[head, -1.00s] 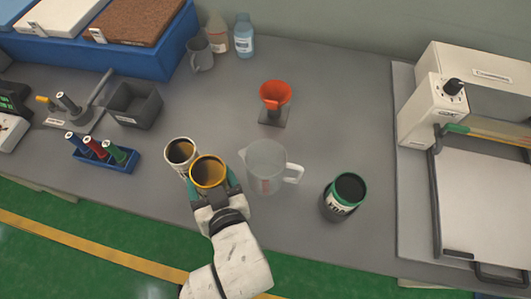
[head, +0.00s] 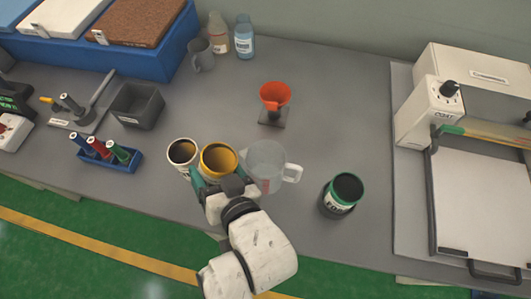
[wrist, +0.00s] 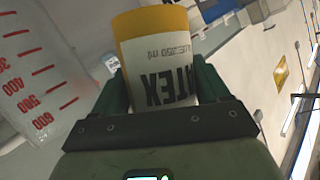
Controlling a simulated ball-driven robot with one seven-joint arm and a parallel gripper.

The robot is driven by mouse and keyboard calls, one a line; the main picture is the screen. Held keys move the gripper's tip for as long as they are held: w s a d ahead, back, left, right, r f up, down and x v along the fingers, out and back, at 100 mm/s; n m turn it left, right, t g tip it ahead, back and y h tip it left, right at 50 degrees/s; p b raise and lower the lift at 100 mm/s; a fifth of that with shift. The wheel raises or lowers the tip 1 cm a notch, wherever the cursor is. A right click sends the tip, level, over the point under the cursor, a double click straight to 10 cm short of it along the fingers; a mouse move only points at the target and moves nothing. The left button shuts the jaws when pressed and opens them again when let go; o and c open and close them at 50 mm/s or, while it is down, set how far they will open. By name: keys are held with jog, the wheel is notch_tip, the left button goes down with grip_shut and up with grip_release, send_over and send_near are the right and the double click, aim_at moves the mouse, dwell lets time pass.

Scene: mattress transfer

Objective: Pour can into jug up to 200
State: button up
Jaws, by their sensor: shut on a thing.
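My gripper (head: 212,184) is shut on the yellow-rimmed can (head: 218,159), which holds dark contents. In the wrist view the can (wrist: 155,60) shows a white label reading LATEX between my fingers, and it appears upside down and tilted there. The clear jug (head: 265,165), with a handle on its right, stands on the bench just right of the can. Its red scale marks show in the wrist view on the jug's wall (wrist: 45,75). I cannot tell the liquid level in the jug. No stream from the can is visible.
A white can (head: 182,152) stands just left of the held can. A green-rimmed can (head: 343,194) stands right of the jug. A red funnel on a stand (head: 275,97) is behind the jug. The bench between funnel and the press at right (head: 480,190) is clear.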

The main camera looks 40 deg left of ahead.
aim_at(222, 159)
jog(key=shift+w+d+r+m+g+y+p, duration=0.2)
jog(key=shift+w+r+m, duration=0.15)
jog(key=shift+r, duration=0.4)
jog(key=shift+w+d+r+m+g+y+p, duration=0.1)
jog(key=shift+w+r+m+g+y+p, duration=0.2)
jog(key=shift+r, duration=0.5)
jog(key=shift+w+d+r+m+y+p, duration=0.15)
jog(key=shift+w+r+m, duration=0.25)
jog(key=shift+r, duration=0.35)
jog(key=shift+f+m+g+b, duration=0.35)
jog(key=shift+m+b, duration=0.4)
jog(key=shift+b, duration=0.2)
dwell(0.8)
jog(key=shift+r+m+y, duration=0.5)
jog(key=shift+m+y, duration=0.05)
jog(key=shift+m, duration=0.05)
dwell(1.1)
jog(key=shift+f+m+g+y+b, duration=0.3)
jog(key=shift+m+b, duration=0.4)
jog(key=shift+b, duration=0.15)
dwell(1.0)
jog(key=shift+r, duration=0.1)
